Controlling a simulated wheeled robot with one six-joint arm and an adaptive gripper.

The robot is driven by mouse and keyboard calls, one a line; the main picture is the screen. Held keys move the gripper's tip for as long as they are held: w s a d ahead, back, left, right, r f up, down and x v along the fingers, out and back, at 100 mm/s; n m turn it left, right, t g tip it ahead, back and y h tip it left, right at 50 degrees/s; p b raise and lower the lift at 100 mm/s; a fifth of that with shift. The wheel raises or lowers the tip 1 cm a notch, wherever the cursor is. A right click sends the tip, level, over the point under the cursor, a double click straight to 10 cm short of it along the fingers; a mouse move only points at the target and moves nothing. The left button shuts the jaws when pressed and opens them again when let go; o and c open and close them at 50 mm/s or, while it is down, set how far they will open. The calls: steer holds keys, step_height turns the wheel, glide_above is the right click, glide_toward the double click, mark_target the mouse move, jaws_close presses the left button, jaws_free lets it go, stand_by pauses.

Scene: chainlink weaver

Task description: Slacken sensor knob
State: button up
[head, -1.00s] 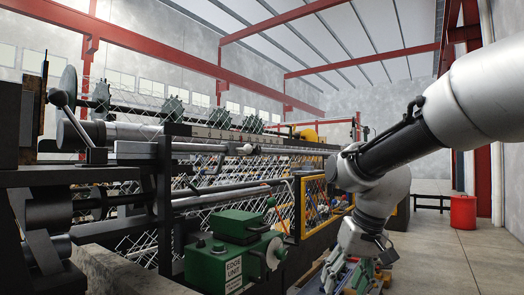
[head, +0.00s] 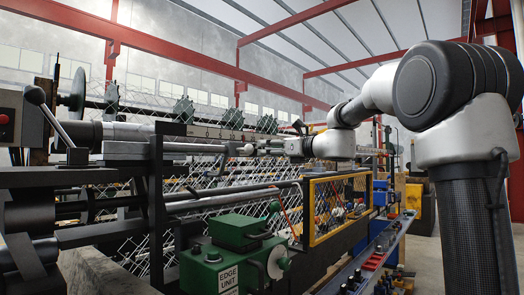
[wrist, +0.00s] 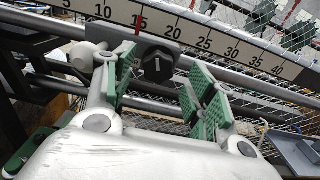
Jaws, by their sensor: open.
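The sensor knob (wrist: 157,67) is a black ridged knob with a pale mark, on a dark block (wrist: 135,45) that rides a grey rail below a numbered scale (wrist: 190,35). A red pointer (wrist: 138,24) above the block stands near 15. My gripper (wrist: 163,80) is open and empty, its green-padded fingers to the left and right of the knob in the wrist view. I cannot tell how far the knob is beyond the fingertips; no contact shows. In the head view my gripper (head: 294,140) is at the machine's rail, and the knob cannot be made out.
A green edge unit (head: 230,262) with a crank stands in front of the machine. A yellow-framed mesh guard (head: 338,207) is to its right. A long tray of parts (head: 368,262) runs along the front. Wire mesh (wrist: 295,85) hangs behind the rails.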

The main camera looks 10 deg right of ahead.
steer(key=x, duration=0.4)
steer(key=shift+w, duration=0.1)
steer(key=c, duration=1)
steer(key=shift+c, duration=0.2)
